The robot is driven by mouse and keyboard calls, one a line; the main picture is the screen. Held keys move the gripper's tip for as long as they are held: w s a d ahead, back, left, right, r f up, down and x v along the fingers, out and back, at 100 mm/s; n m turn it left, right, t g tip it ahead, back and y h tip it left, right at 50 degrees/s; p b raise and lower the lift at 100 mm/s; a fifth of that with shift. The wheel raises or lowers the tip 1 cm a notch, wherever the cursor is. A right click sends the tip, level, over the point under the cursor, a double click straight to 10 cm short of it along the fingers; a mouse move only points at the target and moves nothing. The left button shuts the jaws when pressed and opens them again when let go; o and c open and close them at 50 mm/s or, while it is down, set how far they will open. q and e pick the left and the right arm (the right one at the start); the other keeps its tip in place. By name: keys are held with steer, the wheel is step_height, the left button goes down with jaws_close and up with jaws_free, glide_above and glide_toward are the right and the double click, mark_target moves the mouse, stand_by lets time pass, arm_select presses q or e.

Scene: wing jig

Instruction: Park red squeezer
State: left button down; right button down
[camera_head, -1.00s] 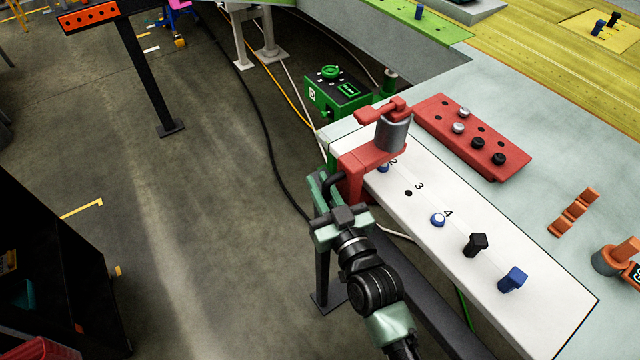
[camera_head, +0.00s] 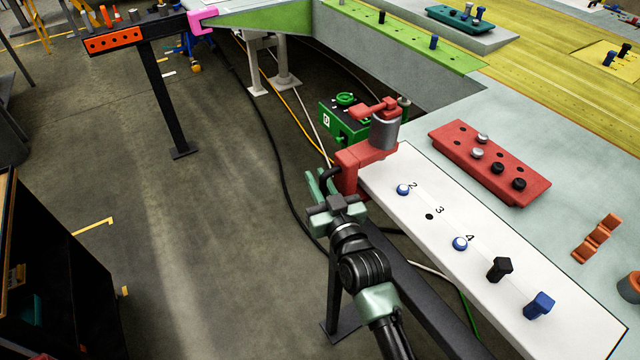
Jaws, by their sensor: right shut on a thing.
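The red squeezer (camera_head: 362,162) has a red frame, a grey cylinder and a red lever on top. It is at the far left end of the white numbered panel (camera_head: 500,225), overlapping its corner in the picture; I cannot tell whether it touches the panel. My right gripper (camera_head: 325,184) is shut on the squeezer at its black handle, on the left side of the red frame. The squeezer looks upright. My left gripper is not in view.
The white panel has holes marked 2, 3 and 4, with blue, black and white fasteners. A red block (camera_head: 490,162) with pegs lies to the right. A green box (camera_head: 343,120) stands behind the squeezer. Open floor (camera_head: 220,240) lies left; a dark cabinet (camera_head: 50,270) stands lower left.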

mark_target(324, 194)
steer(key=c, duration=1.7)
jaws_free()
steer(key=shift+a+r, duration=0.1)
steer(key=shift+w, duration=0.1)
steer(key=b+v, duration=0.2)
steer(key=v, duration=0.6)
steer(key=shift+w, duration=0.1)
